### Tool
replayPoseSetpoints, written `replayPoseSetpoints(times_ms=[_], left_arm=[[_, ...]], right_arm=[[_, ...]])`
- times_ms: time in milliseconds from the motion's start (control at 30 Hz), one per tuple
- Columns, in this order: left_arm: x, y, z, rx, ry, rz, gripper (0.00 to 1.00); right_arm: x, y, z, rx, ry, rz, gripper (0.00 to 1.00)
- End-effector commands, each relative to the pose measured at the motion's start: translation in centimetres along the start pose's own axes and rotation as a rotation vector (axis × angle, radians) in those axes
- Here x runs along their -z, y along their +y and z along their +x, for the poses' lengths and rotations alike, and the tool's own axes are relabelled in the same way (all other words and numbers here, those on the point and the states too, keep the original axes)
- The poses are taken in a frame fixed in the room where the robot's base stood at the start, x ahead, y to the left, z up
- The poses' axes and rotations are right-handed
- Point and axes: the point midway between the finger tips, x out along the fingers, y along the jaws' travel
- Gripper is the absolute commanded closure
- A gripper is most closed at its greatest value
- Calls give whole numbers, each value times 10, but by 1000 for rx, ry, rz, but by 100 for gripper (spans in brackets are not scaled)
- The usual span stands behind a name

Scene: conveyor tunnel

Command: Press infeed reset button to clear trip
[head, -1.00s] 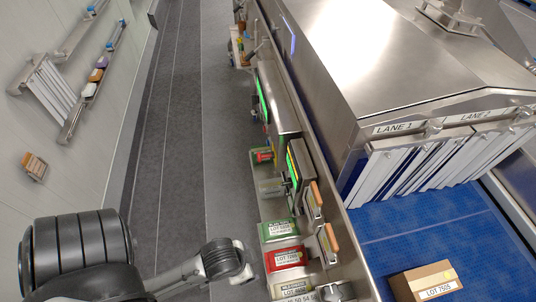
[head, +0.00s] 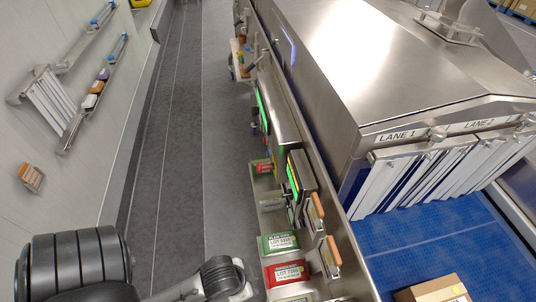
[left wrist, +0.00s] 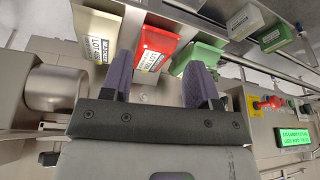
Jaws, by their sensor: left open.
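My left gripper (left wrist: 162,88) is open in the left wrist view, with two dark fingers apart and nothing between them. A control panel (left wrist: 256,133) stands to the right of it, with a yellow label (left wrist: 253,106), a red control (left wrist: 269,103) and a lit green display (left wrist: 294,136). I cannot tell which control is the infeed reset button. The gripper is apart from the panel in the picture. In the head view my left arm comes in at the bottom left, but its gripper is not seen. My right gripper is not in view.
Green (head: 279,244) and red (head: 287,272) lot boxes sit along the machine's side; they also show in the wrist view. A steel tunnel (head: 390,60) with lane strips stands over the blue belt (head: 430,245), with a carton (head: 435,290) on it. The grey aisle (head: 190,150) is clear.

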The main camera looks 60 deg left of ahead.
Motion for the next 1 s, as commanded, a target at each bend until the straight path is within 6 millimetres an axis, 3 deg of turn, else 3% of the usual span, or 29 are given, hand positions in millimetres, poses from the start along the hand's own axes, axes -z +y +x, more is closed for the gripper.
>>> replayPoseSetpoints(times_ms=[67, 567, 1000], left_arm=[[0, 0, 0, 1, -1, 2, 53], [-2, -4, 1, 10, -4, 12, 100], [-1, -1, 1, 2, -3, 2, 100]], right_arm=[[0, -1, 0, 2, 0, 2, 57], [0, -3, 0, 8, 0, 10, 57], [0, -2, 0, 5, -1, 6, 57]])
